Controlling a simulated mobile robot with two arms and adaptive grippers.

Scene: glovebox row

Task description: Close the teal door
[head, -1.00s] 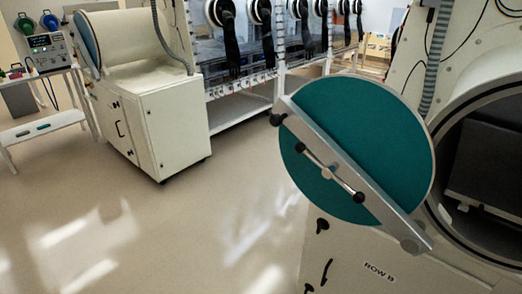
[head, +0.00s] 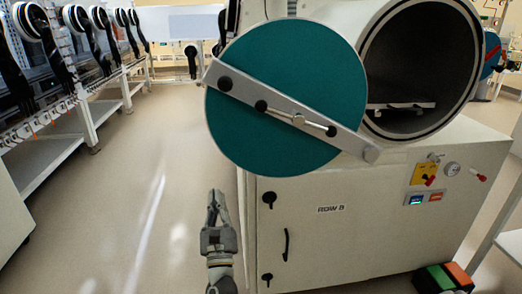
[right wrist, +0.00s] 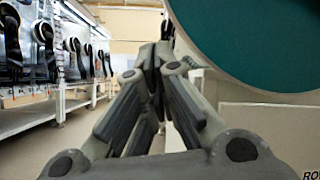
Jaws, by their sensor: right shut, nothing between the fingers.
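The teal door (head: 310,75) is a round disc with a grey diagonal bar and a handle rod (head: 297,119) across it. It stands open, swung out to the left of the round chamber opening (head: 415,65), with its hinge end near the opening's lower left. My right gripper (head: 217,195) is shut and empty, below and left of the door, apart from it in the head view. In the right wrist view the gripper's fingers (right wrist: 155,55) are together, with the door (right wrist: 255,40) at the upper right. My left gripper is not in view.
The white cabinet (head: 350,225) labelled ROW B stands under the chamber, with a yellow switch panel (head: 425,173) on it. A foot pedal block (head: 440,277) is on the floor at the right. Glovebox benches (head: 60,140) line the left; the floor between is clear.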

